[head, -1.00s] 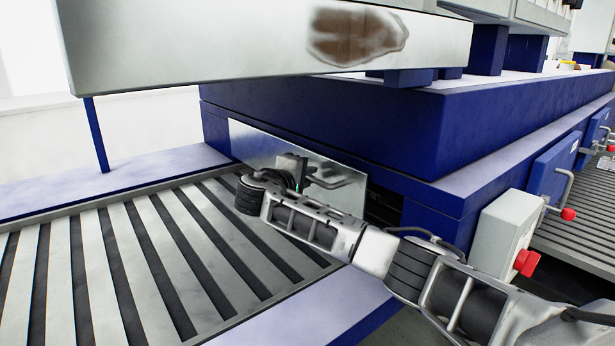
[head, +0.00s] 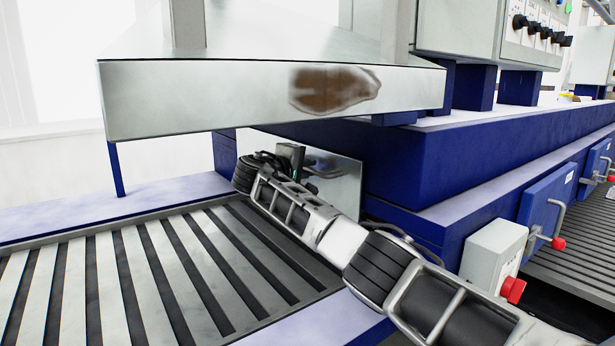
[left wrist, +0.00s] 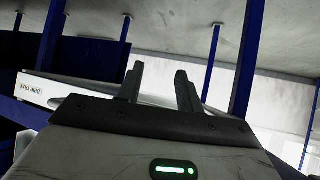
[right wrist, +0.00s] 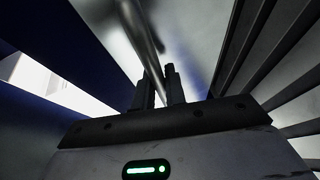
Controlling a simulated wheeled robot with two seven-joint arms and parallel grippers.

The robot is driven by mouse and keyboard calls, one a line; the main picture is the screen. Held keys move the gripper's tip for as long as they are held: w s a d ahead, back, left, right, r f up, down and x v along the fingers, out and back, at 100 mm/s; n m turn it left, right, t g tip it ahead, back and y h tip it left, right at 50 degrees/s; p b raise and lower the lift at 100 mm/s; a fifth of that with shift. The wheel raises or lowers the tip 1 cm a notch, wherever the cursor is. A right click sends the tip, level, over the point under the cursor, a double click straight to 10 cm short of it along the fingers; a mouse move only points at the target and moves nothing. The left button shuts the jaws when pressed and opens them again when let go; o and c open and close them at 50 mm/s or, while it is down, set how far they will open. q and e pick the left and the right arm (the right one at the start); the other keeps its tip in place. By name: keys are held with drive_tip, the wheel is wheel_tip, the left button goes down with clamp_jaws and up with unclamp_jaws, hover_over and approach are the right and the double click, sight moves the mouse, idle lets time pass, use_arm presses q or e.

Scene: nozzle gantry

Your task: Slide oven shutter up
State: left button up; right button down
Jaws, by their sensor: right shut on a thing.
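The oven shutter (head: 340,190) is a shiny metal plate on the front of the blue oven (head: 400,165), at the end of the slatted conveyor. It stands upright, and its upper part overlaps the blue oven body. My right gripper (head: 292,160) is at the plate, shut on its handle (head: 326,172). In the right wrist view the handle (right wrist: 140,30) is a metal bar running down to my right fingers (right wrist: 160,92). The arm hides part of the plate's lower edge. My left gripper (left wrist: 158,85) is open and empty in the left wrist view, outside the head view.
A metal hood (head: 220,95) with a brown stain hangs above the slatted conveyor (head: 150,265). A grey box (head: 493,250) with a red knob (head: 512,290) and a blue door (head: 548,210) are at the right. A thin blue post (head: 116,170) stands at the left.

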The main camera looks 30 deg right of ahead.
use_arm(q)
drive_tip(key=shift+w, duration=0.15)
use_arm(e)
drive_tip(key=shift+f, duration=0.15)
drive_tip(key=c, duration=1.5)
unclamp_jaws()
drive_tip(key=shift+s+f, duration=0.1)
use_arm(q)
drive_tip(key=shift+r, duration=0.1)
use_arm(e)
drive_tip(key=shift+o, duration=0.2)
